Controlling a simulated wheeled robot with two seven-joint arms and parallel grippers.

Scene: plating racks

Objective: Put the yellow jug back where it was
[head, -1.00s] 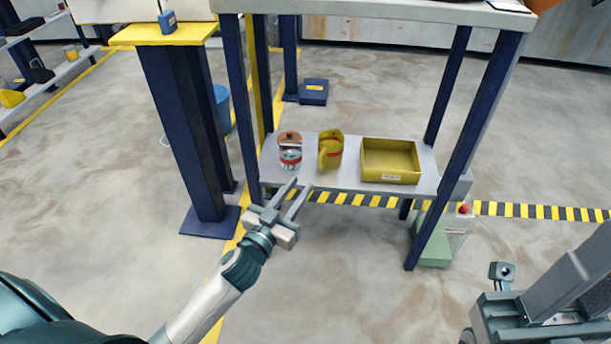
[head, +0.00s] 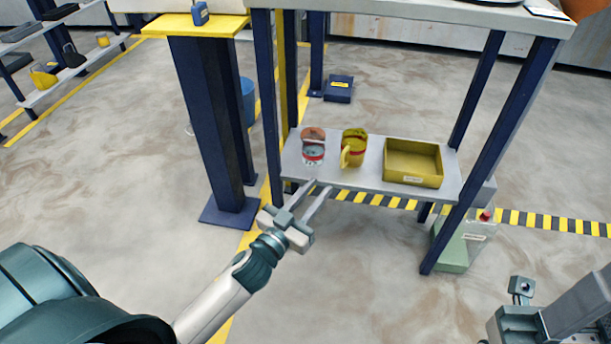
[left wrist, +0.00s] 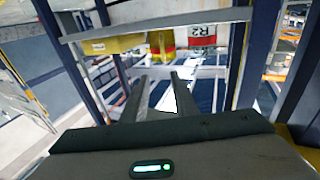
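The yellow jug (head: 354,148) stands on the lower shelf (head: 370,184) of a blue-legged table, its handle side toward the front left. It has a red band and also shows in the left wrist view (left wrist: 161,42). My left gripper (head: 316,189) is open and empty, in front of the shelf's front left edge, below and left of the jug and not touching it. Its two fingers also show apart in the left wrist view (left wrist: 160,95). Part of my right arm shows at the bottom right; its fingertips are not clear.
A yellow bin (head: 412,166) sits right of the jug. Table legs (head: 267,110) flank the shelf.

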